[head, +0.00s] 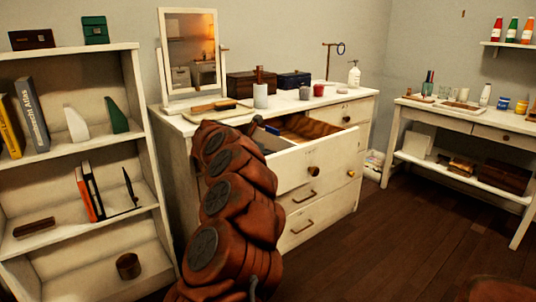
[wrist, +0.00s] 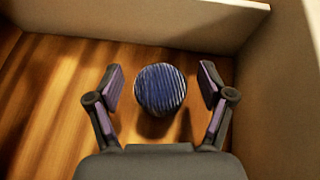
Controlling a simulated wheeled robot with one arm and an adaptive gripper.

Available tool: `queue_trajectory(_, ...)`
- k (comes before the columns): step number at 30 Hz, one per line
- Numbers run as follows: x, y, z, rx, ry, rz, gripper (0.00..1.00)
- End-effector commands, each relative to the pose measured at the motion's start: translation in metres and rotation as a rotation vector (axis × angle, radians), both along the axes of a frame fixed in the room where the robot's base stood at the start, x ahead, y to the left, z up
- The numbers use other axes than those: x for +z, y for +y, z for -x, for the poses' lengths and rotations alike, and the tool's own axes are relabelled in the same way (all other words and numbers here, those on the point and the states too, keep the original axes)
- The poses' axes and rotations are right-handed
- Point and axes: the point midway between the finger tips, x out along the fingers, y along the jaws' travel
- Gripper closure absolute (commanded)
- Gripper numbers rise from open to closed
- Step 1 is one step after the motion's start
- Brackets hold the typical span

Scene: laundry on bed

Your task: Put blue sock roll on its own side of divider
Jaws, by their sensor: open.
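The blue sock roll (wrist: 160,89), round with dark and light blue stripes, sits over the drawer's wooden floor in the wrist view. My gripper (wrist: 164,82) is open, with one finger on each side of the roll and a visible gap at both sides. The open drawer (head: 312,163) of the white dresser shows in the head view, with its pale front and brown floor. My arm hides part of it there, and the gripper cannot be made out. Pale panels stand beyond and to the right of the roll in the wrist view; I cannot tell which is the divider.
The drawer's right panel (wrist: 285,90) and far panel (wrist: 170,18) rise close to the gripper. Bare wooden floor (wrist: 50,110) lies left of the roll. The dresser top holds a mirror (head: 188,50), boxes and bottles. A shelf unit (head: 140,120) stands at left.

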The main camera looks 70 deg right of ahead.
Motion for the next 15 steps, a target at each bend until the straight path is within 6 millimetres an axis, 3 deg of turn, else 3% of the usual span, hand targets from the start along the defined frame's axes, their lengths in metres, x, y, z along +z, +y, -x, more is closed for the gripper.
queue_trajectory(6, 0.016, 0.002, -0.001, 0.0, -0.002, -0.001, 0.2)
queue_trajectory(15, 0.035, 0.04, -0.014, 0.004, -0.002, 0.0, 0.2)
